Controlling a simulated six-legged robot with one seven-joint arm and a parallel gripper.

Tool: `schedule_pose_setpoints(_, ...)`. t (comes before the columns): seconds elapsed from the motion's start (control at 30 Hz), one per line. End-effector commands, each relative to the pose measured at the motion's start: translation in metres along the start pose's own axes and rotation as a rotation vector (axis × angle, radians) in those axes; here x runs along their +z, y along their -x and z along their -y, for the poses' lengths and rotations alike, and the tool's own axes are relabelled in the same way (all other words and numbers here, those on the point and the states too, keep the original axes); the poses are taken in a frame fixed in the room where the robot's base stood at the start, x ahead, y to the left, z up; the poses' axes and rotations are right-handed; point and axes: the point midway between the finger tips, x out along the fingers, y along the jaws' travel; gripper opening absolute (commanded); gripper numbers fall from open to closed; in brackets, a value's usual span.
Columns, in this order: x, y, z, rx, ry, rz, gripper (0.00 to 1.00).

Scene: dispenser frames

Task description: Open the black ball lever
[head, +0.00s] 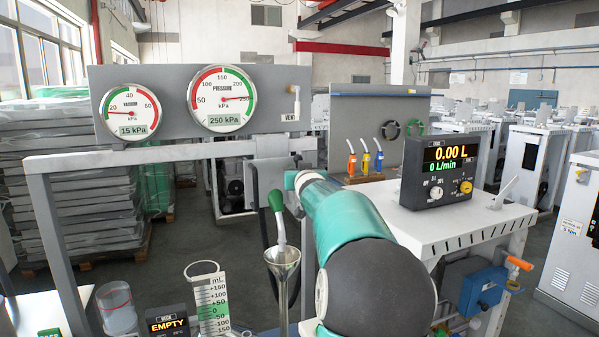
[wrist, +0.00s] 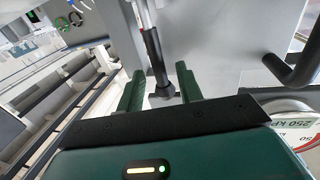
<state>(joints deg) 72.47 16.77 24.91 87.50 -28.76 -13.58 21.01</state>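In the wrist view, a lever with a black grip (wrist: 155,58) on a thin metal rod runs down from the top against a grey panel. Its rounded lower end appears between the two green fingers of my gripper (wrist: 159,82). The fingers are apart, with a visible gap around the grip; I cannot tell how far in depth the grip lies from them, or whether either touches it. In the head view, my teal arm reaches away toward the grey frame and hides most of my gripper and the lever.
A funnel (head: 283,264) sits below a green-handled nozzle (head: 277,204), left of my arm. A white cabinet (head: 460,222) with a flow display (head: 440,170) is right. A dark bent handle (wrist: 297,65) is right in the wrist view.

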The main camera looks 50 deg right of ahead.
Motion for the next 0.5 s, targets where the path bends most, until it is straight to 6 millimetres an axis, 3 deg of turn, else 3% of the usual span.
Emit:
schedule_pose_setpoints(0.23,-0.0003,-0.0008,0.0001,0.000,0.000,-0.001,0.36)
schedule_pose_setpoints(0.43,-0.0003,-0.0007,0.0002,0.000,0.000,0.000,0.00)
schedule_pose_setpoints(0.5,-0.0003,-0.0006,0.0002,0.000,0.000,-0.001,0.00)
